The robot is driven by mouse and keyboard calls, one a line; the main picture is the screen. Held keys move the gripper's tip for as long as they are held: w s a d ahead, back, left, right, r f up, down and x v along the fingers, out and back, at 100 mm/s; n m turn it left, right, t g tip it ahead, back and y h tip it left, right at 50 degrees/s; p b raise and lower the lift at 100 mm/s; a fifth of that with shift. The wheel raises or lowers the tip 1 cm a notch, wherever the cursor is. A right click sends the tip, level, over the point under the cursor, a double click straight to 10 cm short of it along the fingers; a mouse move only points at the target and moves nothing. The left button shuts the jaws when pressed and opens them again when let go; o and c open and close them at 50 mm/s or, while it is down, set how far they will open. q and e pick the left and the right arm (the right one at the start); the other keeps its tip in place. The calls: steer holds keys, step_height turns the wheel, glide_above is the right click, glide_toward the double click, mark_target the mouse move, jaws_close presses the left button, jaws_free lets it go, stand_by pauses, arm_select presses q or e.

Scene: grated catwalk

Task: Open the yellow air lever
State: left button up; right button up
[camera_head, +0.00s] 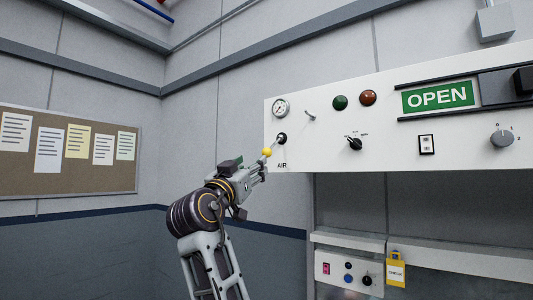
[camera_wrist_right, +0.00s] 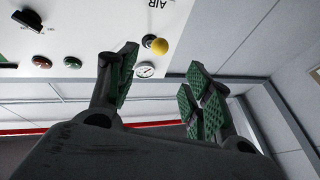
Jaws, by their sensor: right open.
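The yellow air lever (camera_head: 267,152) is a yellow ball on a short rod from a black pivot, above the word AIR on the white panel. It points down and left in the head view. My right gripper (camera_head: 260,166) is close to the ball, just below and left of it. In the wrist view, my right gripper (camera_wrist_right: 163,60) has its green-padded fingers spread, and the yellow ball (camera_wrist_right: 158,47) shows between them, near the left finger. I cannot tell whether a finger touches it. My left gripper is not in view.
A gauge (camera_head: 280,107) and a small hook-like lever (camera_head: 310,115) sit above the air lever. Green and red lamps, a black knob (camera_head: 355,143) and an OPEN sign (camera_head: 437,97) lie to the right. A noticeboard (camera_head: 66,150) hangs at left. Space left of the panel is free.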

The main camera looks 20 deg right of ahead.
mark_target(265, 153)
steer(key=p+x, duration=0.4)
steer(key=x, duration=0.7)
steer(key=shift+w+d+r, duration=0.1)
steer(key=shift+w+r, duration=0.05)
steer(key=shift+r, duration=0.1)
steer(key=shift+p+x, duration=0.45)
steer(key=shift+x, duration=0.45)
steer(key=shift+f, duration=0.1)
steer(key=shift+c, duration=0.4)
steer(key=c, duration=1)
